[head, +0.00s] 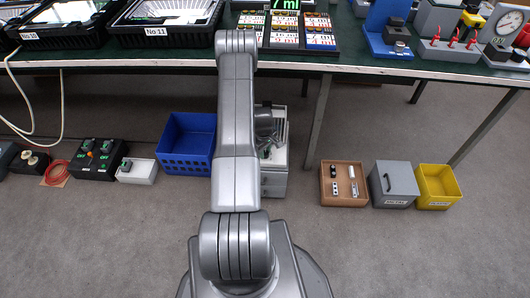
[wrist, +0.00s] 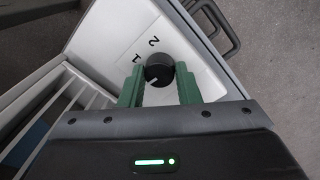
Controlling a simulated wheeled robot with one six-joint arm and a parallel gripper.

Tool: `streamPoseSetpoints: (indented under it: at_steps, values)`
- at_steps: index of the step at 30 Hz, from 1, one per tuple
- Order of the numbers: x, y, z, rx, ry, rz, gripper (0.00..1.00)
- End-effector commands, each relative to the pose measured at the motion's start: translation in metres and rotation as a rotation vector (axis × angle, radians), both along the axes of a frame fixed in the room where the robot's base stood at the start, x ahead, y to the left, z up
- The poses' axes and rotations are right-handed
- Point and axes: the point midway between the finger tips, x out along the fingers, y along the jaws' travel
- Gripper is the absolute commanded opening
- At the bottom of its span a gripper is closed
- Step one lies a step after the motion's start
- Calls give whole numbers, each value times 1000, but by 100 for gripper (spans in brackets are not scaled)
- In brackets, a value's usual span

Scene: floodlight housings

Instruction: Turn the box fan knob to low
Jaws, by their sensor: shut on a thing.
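The box fan (head: 274,185) is a pale grey box on the floor under the table, partly hidden behind my arm. In the wrist view its pale top panel (wrist: 190,48) carries the marks 1 and 2, and its slatted grille (wrist: 75,92) shows at the left. The round black knob (wrist: 158,67) sits on this panel, with a white pointer line toward the lower left, away from both visible marks. My gripper (wrist: 160,77) has its green fingers on either side of the knob, shut on it. Any other marks are hidden by my gripper.
A blue crate (head: 186,150) stands left of the fan. A wooden tray (head: 326,190), a grey box (head: 393,184) and a yellow bin (head: 437,186) stand to the right. The table edge (head: 400,68) runs above. A dark handle (wrist: 222,25) is near the knob.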

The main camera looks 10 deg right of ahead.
Motion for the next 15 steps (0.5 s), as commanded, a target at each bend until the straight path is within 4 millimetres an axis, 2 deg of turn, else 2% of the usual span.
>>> streamPoseSetpoints:
  at_steps: [15]
  values:
    - [1,0,-4,0,-2,-444,7]
